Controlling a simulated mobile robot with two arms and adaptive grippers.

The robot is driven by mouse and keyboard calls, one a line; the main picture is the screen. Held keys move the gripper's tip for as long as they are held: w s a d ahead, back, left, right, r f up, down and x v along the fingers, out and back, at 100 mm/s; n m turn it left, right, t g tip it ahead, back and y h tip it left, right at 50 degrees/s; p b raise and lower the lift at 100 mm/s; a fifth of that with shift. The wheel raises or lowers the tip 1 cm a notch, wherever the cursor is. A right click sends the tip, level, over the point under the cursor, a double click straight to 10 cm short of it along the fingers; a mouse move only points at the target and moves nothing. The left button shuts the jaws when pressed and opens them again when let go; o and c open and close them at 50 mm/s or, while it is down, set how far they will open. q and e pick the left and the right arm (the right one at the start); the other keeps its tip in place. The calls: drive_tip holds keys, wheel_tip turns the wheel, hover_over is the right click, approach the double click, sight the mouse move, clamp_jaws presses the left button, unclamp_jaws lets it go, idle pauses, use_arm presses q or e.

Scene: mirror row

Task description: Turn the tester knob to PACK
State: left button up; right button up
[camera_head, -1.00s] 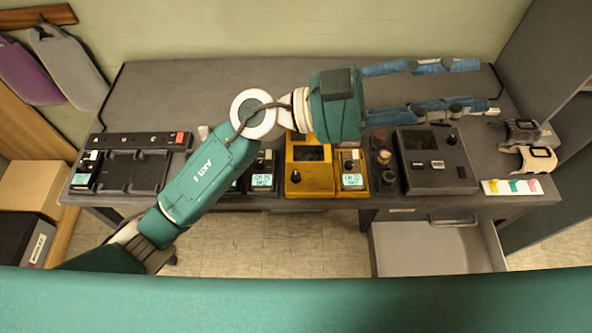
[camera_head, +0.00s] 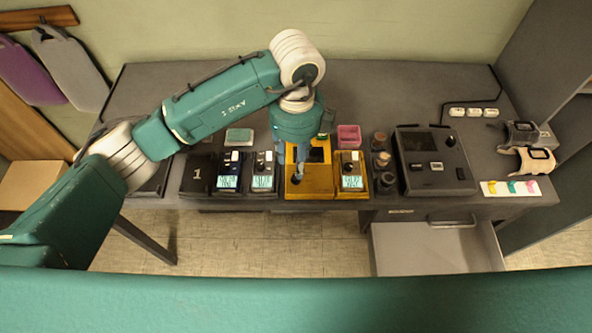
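The yellow unit (camera_head: 325,185) with a dark screen stands at the front middle of the desk. Its knob, seen at the lower left of its face, is now largely hidden by my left gripper (camera_head: 297,174). My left gripper points down over this unit with its blue fingertips at the knob's place. The finger gap, and whether they touch the knob, cannot be made out. A dark grey unit (camera_head: 436,183) to the right also has a screen and a small knob (camera_head: 450,141). No knob markings are readable. My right gripper is not in view.
Handheld meters (camera_head: 229,172) with lit screens stand left of the yellow unit, and another (camera_head: 351,171) sits at its right. Dark jars (camera_head: 379,141), a pink box (camera_head: 348,135) and a white strip with coloured tabs (camera_head: 510,187) lie nearby. An open drawer (camera_head: 433,250) juts out below.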

use_arm(q)
wheel_tip(320, 180, down, 7)
drive_tip(key=shift+p, duration=0.6)
clamp_jaws()
